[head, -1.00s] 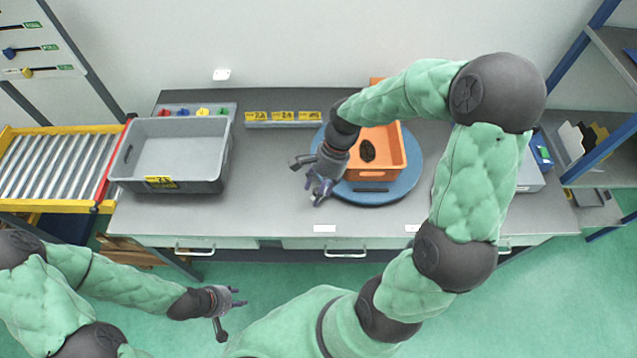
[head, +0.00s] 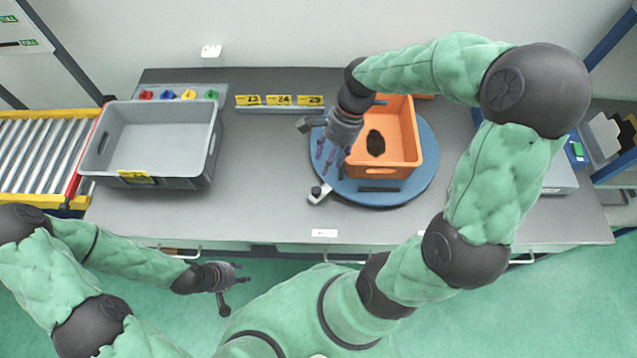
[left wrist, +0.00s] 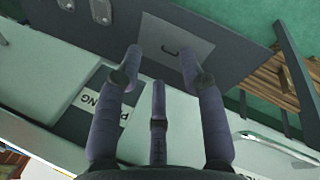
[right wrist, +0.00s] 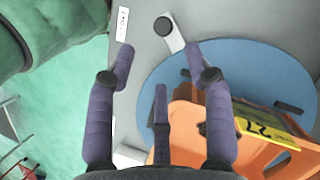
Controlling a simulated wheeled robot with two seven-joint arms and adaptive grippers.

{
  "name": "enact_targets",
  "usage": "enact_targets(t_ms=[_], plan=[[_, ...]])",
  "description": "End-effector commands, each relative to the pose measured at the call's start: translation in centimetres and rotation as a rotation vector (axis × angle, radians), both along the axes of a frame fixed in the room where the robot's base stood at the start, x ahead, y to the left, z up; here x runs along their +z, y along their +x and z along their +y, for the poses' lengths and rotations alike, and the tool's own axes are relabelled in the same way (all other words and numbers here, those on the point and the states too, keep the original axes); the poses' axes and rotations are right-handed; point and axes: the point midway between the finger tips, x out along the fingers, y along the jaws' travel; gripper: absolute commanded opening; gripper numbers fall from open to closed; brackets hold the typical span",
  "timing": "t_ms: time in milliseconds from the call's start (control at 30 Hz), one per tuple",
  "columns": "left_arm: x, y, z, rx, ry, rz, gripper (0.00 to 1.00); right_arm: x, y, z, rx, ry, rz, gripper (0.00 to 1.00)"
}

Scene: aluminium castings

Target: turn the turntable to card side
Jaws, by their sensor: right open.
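The blue round turntable (head: 418,184) lies on the grey bench with an orange bin (head: 408,168) on it. The bin holds a dark lump (head: 376,143). A pale handle with a dark knob (head: 318,193) sticks out at the turntable's front left; it also shows in the right wrist view (right wrist: 168,32). My right gripper (head: 330,165) is open above the turntable's left edge, behind the handle and apart from it. In the right wrist view the bin's yellow label (right wrist: 262,128) shows at right. My left gripper (head: 236,277) hangs in front of the bench; its fingers look spread and empty.
A grey bin (head: 150,180) stands at the bench's left, by a roller conveyor (head: 40,155). Coloured knobs (head: 188,94) and a rail of yellow number tags (head: 278,101) lie at the back. A card (head: 324,233) lies at the front edge. The bench between the bins is clear.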

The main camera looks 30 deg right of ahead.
Motion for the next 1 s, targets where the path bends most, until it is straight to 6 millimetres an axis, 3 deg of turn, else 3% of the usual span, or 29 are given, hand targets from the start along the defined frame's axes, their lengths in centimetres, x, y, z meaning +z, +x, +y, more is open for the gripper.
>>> enact_targets(t_ms=[267,700,1000], plan=[[-1.1,0.0,0.0,0.0,0.0,0.0,0.4,-2.2,-0.2,0.6,0.001,0.001,0.003,0.52],[-2.9,0.0,0.0,0.0,0.0,0.0,0.4,-8.9,-0.9,3.3,0.002,0.001,0.003,0.52],[-3.3,0.0,0.0,0.0,0.0,0.0,0.4,-10.6,-1.0,4.0,0.0,0.0,0.0,0.52]])
